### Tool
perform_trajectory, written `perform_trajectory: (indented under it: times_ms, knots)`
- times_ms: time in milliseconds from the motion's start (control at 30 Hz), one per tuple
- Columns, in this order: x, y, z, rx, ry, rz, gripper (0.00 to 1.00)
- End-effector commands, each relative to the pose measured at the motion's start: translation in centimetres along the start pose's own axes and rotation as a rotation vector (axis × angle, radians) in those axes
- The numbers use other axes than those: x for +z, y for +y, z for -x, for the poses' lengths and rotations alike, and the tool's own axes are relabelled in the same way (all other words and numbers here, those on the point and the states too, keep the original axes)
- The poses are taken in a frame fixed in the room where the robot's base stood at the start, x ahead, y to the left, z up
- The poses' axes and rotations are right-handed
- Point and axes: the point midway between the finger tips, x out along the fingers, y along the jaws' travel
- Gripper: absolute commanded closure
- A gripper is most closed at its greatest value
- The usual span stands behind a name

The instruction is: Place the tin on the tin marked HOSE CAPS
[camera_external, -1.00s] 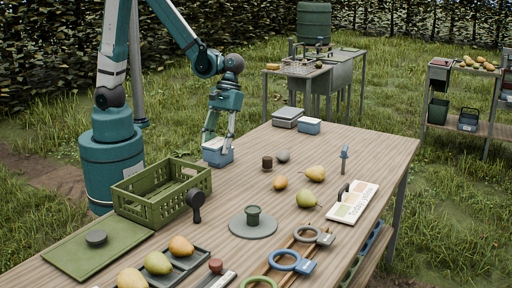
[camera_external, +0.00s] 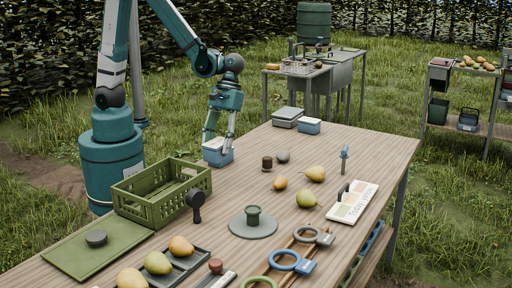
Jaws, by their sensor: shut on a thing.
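My gripper (camera_external: 219,143) points down at the left edge of the table, its fingers shut on a blue tin (camera_external: 218,157) with a pale top. The held tin is at the table surface; I cannot tell whether it touches the wood. A second, smaller blue tin (camera_external: 309,126) stands farther back on the table. Beside it is a larger grey tin (camera_external: 287,117) with a pale lid. No marking can be read on any of these tins, so I cannot tell which is HOSE CAPS.
A green crate (camera_external: 160,196) stands in front of my gripper. A dark brown cup (camera_external: 267,163), a grey stone-like object (camera_external: 283,156) and pears (camera_external: 315,174) lie to the right. Bare wood lies between the held tin and the back tins.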

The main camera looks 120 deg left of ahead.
Motion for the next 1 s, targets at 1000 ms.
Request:
perform_trajectory:
  times_ms: [1000]
  knots:
    - [-20.7, 10.9, 12.0, 0.220, 0.030, 0.562, 0.75]
